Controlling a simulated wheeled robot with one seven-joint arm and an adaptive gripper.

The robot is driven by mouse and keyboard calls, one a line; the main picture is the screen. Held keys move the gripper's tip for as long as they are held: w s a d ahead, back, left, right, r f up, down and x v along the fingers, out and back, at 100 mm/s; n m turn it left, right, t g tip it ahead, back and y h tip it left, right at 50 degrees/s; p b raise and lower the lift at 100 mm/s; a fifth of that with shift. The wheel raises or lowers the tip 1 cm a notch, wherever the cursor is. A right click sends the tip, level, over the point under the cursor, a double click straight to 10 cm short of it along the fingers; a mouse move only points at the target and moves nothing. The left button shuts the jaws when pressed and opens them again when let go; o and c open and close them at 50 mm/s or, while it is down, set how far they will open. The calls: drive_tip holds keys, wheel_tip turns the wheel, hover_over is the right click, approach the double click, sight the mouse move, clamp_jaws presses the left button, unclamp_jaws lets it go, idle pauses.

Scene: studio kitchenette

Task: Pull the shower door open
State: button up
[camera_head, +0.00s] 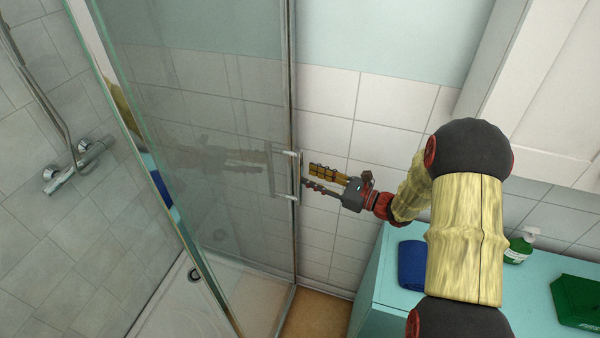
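The shower door (215,110) is a large clear glass panel with a metal-edged upright along its right side. Its handle (298,165) is a pale upright bar near that right edge, with short mounts at top and bottom. My gripper (306,176) is just right of the handle, at about its height, with its fingers pointing left at it. One finger looks yellow, the other dark, with a gap between them, and nothing shows in the gap. I cannot tell whether the fingertips touch the handle. A faint reflection of my arm shows in the glass.
Inside the shower are a white tray (165,310), a mixer tap (75,168) and tiled walls. A white cabinet (545,85) hangs above.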

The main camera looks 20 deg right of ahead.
sight(300, 171)
drive_tip(key=shift+b+x, duration=0.3)
drive_tip(key=shift+x, duration=2.05)
drive_tip(key=c, duration=0.4)
drive_tip(key=c, duration=0.3)
clamp_jaws()
